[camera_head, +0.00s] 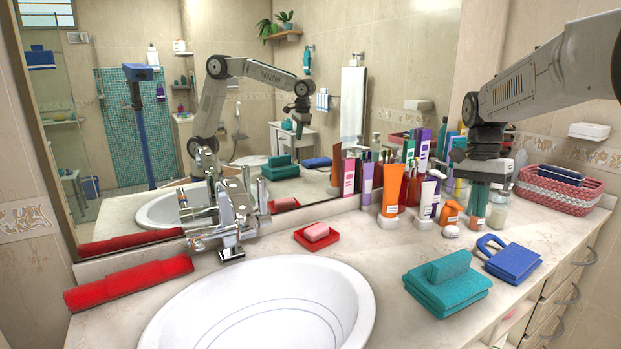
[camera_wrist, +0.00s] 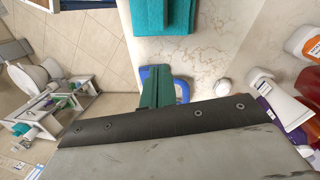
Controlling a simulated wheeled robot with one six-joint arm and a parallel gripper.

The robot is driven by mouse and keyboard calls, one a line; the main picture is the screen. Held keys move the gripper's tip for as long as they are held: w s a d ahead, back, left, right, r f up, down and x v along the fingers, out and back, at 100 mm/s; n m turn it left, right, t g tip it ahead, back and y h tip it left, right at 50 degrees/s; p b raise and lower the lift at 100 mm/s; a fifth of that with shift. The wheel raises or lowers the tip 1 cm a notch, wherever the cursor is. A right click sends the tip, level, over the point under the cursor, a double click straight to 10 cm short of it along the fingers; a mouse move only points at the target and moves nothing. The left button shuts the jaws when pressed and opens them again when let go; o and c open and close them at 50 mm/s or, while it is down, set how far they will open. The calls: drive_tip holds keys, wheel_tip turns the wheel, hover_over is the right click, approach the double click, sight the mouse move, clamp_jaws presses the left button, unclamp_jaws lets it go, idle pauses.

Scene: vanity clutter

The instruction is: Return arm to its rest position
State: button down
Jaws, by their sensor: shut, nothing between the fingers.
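My gripper (camera_head: 478,212) hangs from my arm at the right of the head view, pointing down above the back of the counter. It is close to the bottles and the woven basket. Its green fingers are shut with nothing between them. In the wrist view the shut fingers (camera_wrist: 165,88) show in front of the blue folded towel (camera_wrist: 148,75). Whether the fingertips touch any bottle behind them cannot be told.
Bottles and tubes, such as an orange tube (camera_head: 392,190), crowd left of my gripper. A pink basket (camera_head: 558,192) stands to its right. A teal towel (camera_head: 447,286) and blue towel (camera_head: 513,262) lie in front. The sink (camera_head: 260,305) and tap (camera_head: 228,215) are left.

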drive_tip(key=s+a+n+t, duration=0.1)
drive_tip(key=s+a+n, duration=0.2)
drive_tip(key=s, duration=0.8)
drive_tip(key=s+a+f+n+t, duration=0.1)
drive_tip(key=s+a+n, duration=0.3)
drive_tip(key=s, duration=0.8)
drive_tip(key=s+a+f+n+t, duration=0.1)
drive_tip(key=s+a+n, duration=0.2)
drive_tip(key=s, duration=0.9)
drive_tip(key=shift+a+f+n, duration=0.2)
drive_tip(key=shift+a+n, duration=0.2)
drive_tip(key=shift+a, duration=0.1)
drive_tip(key=shift+s, duration=0.1)
